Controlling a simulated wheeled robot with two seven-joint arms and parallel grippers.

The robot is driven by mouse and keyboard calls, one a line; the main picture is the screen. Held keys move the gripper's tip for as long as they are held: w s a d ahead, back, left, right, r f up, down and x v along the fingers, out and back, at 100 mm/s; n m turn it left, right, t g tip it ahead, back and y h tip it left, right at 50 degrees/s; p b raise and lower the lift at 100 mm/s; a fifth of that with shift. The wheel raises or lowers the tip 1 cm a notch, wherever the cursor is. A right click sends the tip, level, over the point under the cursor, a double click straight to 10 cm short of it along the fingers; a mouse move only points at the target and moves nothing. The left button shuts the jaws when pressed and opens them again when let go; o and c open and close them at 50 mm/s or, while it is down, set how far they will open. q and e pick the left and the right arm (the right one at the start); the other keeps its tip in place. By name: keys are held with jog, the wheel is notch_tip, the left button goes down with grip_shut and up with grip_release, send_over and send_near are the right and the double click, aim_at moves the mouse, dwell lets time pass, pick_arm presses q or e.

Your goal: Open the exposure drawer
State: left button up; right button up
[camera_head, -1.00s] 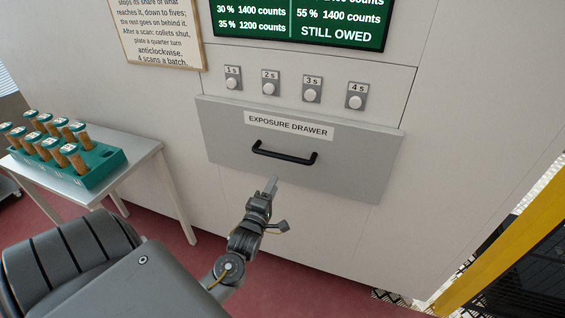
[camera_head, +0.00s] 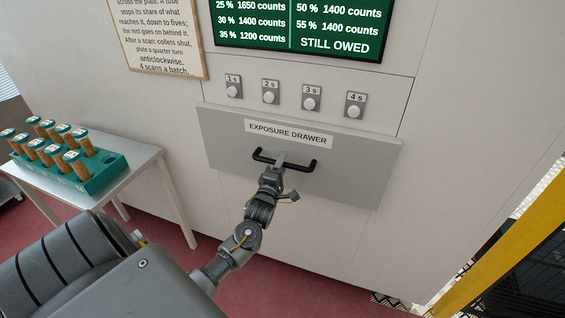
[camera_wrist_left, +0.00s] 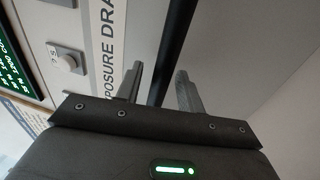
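The exposure drawer (camera_head: 350,170) is a grey front panel in the white cabinet, with a label reading "EXPOSURE DRAWER". Its black bar handle (camera_head: 301,166) is below the label. My left gripper (camera_head: 281,160) is at the middle of the handle. In the left wrist view, the black handle bar (camera_wrist_left: 175,50) passes between the two fingers of the left gripper (camera_wrist_left: 158,90). The fingers are apart, with a visible gap on either side of the bar. My right gripper is not in view.
Several buttons, such as the one marked 1s (camera_head: 233,90), sit above the drawer. A green screen (camera_head: 300,25) and a paper notice (camera_head: 160,35) are higher up. A side table (camera_head: 140,170) at left holds a green rack (camera_head: 105,175) of tubes. A yellow post (camera_head: 510,240) stands at right.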

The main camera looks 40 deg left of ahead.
pick_arm(q)
jog(key=shift+w, duration=0.25)
grip_shut()
